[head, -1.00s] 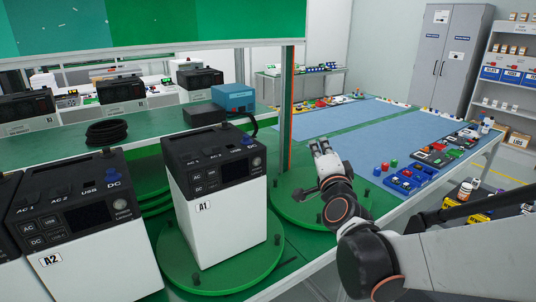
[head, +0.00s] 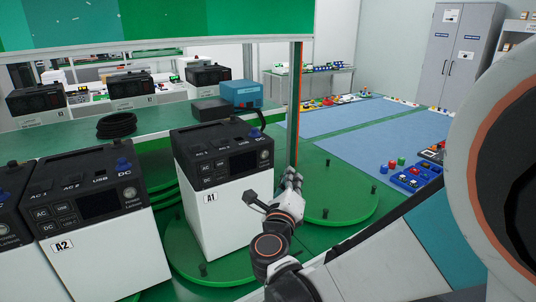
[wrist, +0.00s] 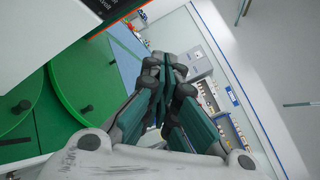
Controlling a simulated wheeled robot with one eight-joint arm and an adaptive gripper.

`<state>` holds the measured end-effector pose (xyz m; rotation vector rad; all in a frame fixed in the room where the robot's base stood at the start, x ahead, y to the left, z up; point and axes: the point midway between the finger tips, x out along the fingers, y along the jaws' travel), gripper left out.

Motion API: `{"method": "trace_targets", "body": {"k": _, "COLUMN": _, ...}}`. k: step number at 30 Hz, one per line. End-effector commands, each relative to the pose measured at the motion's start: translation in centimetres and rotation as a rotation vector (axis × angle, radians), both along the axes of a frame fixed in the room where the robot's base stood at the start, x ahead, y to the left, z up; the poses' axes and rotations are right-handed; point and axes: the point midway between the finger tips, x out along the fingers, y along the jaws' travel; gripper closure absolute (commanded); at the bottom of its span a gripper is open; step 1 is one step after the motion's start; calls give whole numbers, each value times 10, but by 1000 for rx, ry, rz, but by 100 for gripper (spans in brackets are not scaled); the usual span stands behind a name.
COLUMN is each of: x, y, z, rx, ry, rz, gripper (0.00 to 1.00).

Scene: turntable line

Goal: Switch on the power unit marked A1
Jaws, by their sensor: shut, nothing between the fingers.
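The power unit marked A1 (head: 212,190) stands upright on a green turntable (head: 182,257) in the head view. It has a white body and a black top panel with a small dark screen, several buttons and a round knob at the right. Whether its screen is lit cannot be told; it looks dark. My gripper (head: 293,178) is just right of the unit, apart from it as far as I can tell, with its fingers shut and empty. In the wrist view my gripper (wrist: 160,65) shows its fingers together, and part of the unit (wrist: 30,35) fills the upper left corner.
The unit marked A2 (head: 100,255) stands to the left of A1. A second green turntable (head: 345,205) lies behind my gripper, empty apart from dark pegs. A metal post (head: 294,110) rises behind A1. A blue box (head: 241,94) and a black cable coil (head: 116,125) sit behind.

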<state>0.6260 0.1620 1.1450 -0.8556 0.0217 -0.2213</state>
Motion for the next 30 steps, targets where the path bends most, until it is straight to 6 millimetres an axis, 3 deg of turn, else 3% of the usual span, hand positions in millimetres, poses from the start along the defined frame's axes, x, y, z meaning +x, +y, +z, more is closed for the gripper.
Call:
{"method": "trace_targets", "body": {"k": 8, "x": 6, "y": 4, "z": 0, "rx": -2, "ry": 0, "rz": 1, "gripper": 100}}
{"method": "trace_targets", "body": {"k": 24, "x": 60, "y": 40, "z": 0, "rx": -3, "ry": -1, "rz": 1, "gripper": 100}}
{"method": "trace_targets", "body": {"k": 30, "x": 71, "y": 48, "z": 0, "rx": -3, "ry": -1, "rz": 1, "gripper": 100}}
